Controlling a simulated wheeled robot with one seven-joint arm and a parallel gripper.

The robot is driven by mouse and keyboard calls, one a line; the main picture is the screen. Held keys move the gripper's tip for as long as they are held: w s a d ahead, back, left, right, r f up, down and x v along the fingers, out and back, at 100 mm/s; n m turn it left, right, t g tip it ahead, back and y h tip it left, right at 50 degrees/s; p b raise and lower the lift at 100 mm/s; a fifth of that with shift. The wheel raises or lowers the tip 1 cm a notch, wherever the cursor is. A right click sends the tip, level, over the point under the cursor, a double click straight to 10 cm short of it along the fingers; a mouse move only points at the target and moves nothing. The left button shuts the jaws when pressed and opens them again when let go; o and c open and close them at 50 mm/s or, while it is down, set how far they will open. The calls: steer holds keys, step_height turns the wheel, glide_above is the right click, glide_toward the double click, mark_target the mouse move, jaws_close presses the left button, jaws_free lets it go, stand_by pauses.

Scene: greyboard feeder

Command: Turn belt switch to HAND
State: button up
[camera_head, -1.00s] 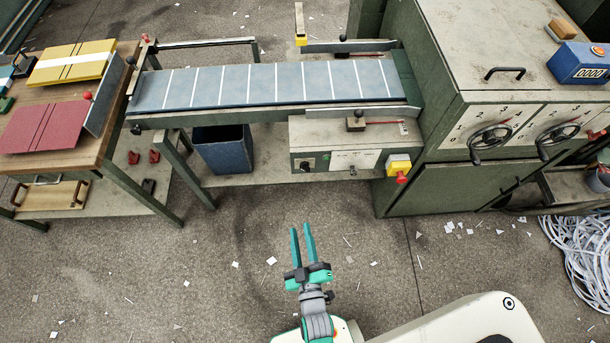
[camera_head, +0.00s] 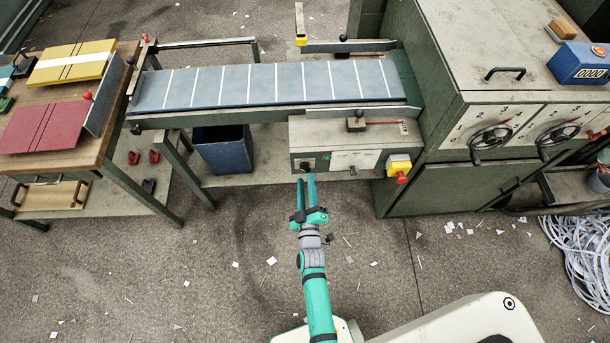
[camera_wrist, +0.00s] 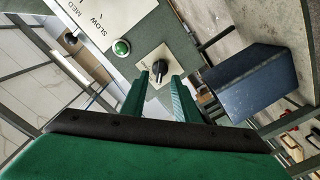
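The belt switch is a black rotary knob on a cream plate, on the front of the control box (camera_head: 350,133) below the belt. It shows in the wrist view (camera_wrist: 158,73) beyond my fingertips, near the middle. In the head view the knob (camera_head: 304,164) is small and its setting cannot be read. Its plate's lettering is not readable in the wrist view either. My gripper (camera_head: 307,178) is just in front of the switch. In the wrist view my gripper (camera_wrist: 160,82) has its two fingers apart, with the knob lined up with the gap. I cannot tell whether they touch it.
A green button (camera_wrist: 121,47) and a SLOW/MED scale sit beside the switch. A red stop button on a yellow box (camera_head: 399,168) is to the right. A blue bin (camera_head: 222,150) stands left, under the striped belt (camera_head: 260,85). The floor in front is clear except for paper scraps.

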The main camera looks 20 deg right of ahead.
mark_target(305, 171)
steer(key=shift+x, duration=1.7)
jaws_close()
